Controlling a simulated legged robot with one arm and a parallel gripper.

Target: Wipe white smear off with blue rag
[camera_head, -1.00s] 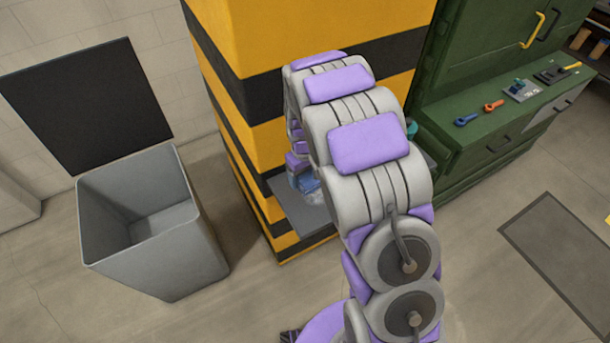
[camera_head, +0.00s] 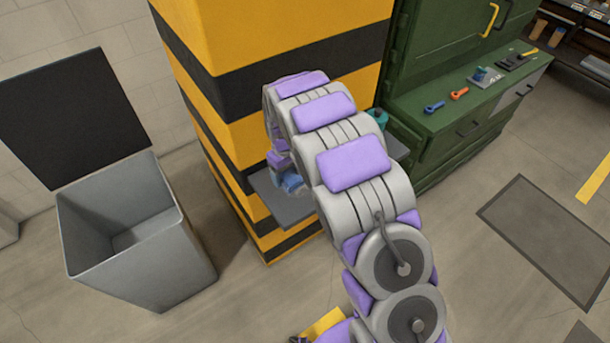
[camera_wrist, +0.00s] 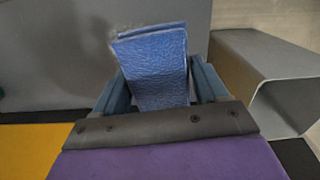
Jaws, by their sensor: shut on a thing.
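The blue rag (camera_wrist: 155,68) is held between the two fingers of my gripper (camera_wrist: 157,82) and sticks out past their tips, over the grey shelf (camera_wrist: 45,60). I cannot clearly make out the rest of the white smear. My arm covers the middle of the shelf.
The shelf juts from a yellow-and-black striped pillar (camera_head: 232,95). A teal object (camera_head: 378,117) stands near its right end. An open grey bin (camera_head: 140,250) is on the floor at left, also in the wrist view (camera_wrist: 262,65). A green cabinet (camera_head: 425,120) with tools stands at right.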

